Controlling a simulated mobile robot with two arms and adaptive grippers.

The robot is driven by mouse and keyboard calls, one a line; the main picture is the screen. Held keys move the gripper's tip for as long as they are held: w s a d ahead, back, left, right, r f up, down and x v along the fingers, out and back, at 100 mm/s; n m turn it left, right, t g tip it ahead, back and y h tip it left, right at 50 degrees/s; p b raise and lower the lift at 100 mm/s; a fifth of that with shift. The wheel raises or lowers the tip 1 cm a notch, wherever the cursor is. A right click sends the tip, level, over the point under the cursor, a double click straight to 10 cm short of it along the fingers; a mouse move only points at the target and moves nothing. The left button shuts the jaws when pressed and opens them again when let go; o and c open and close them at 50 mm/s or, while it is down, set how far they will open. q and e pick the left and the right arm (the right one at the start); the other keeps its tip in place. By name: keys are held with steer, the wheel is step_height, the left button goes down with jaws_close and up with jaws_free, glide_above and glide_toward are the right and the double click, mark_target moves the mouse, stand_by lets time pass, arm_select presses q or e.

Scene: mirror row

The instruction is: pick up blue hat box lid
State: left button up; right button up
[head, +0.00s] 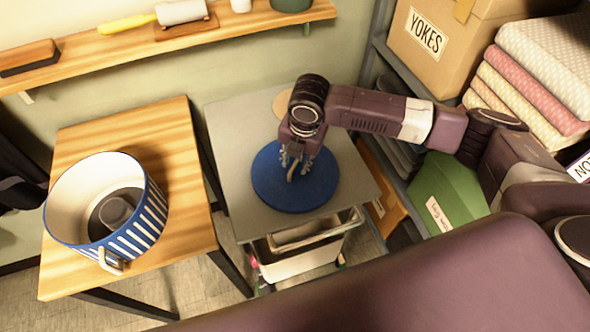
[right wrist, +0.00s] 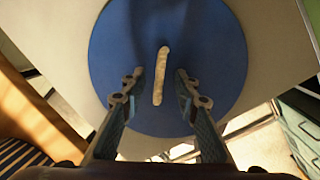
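The blue hat box lid (head: 267,190) is a flat round disc lying on the grey table. It also fills the middle of the right wrist view (right wrist: 215,50). A narrow tan handle strip (right wrist: 161,72) stands out across its middle. My right gripper (head: 296,168) points down over the lid. In the right wrist view its two fingers are apart, one on each side of the handle, with gaps on both sides. A round blue-and-white striped box (head: 140,222), open at the top, stands on the wooden table at left. My left gripper is not in view.
The grey table (head: 235,130) carries a tan round item (head: 283,102) behind my right wrist. A white bin (head: 305,262) stands below it. Shelving at right holds a YOKES box (head: 440,50), folded fabric (head: 545,60) and a green box (head: 448,190). A wall shelf (head: 230,22) runs behind.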

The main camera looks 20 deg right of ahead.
steer(key=shift+c, duration=0.7)
jaws_close()
